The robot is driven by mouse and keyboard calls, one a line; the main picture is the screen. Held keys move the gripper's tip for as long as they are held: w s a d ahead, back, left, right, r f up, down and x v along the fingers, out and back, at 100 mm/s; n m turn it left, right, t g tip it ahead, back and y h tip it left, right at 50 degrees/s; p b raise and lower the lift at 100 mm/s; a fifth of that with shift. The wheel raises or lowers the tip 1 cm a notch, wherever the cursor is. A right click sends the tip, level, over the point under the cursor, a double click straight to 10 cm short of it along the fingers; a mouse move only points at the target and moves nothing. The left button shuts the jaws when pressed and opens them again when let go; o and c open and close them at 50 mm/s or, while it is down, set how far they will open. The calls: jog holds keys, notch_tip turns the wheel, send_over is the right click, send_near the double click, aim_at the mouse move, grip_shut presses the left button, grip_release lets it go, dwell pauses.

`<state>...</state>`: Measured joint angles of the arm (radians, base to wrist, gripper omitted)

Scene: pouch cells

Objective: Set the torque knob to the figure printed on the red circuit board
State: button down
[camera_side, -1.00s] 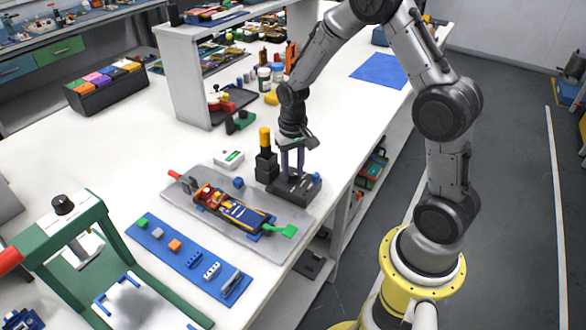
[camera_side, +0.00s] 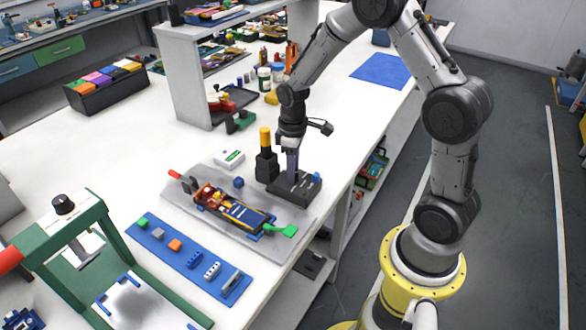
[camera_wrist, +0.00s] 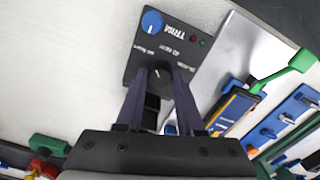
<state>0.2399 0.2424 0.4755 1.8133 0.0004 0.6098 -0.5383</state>
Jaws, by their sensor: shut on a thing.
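A dark control box (camera_side: 305,190) stands at the right edge of the grey plate. In the wrist view the control box (camera_wrist: 136,66) shows white lettering, partly readable as TRIM. Its black knob (camera_wrist: 161,76) has a light pointer mark and a printed scale around it, too small to read. My gripper (camera_wrist: 160,73) has its fingers on both sides of this knob, shut on it; in the side view my gripper (camera_side: 292,174) points straight down on the box. A reddish part (camera_side: 210,195) lies in the open device on the plate; I cannot tell if it is the circuit board, and no figure is readable.
A blue knob (camera_wrist: 152,22) and small lamps sit on the same box. A black tool with a yellow top (camera_side: 265,140) stands close left of my gripper. A blue strip (camera_side: 180,250) with small parts lies in front.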

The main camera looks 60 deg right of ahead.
jog(key=shift+n, duration=0.6)
jog(key=shift+s, duration=0.1)
jog(key=c, duration=0.5)
grip_release()
notch_tip(320, 180, up, 14)
jog(key=shift+f, duration=0.1)
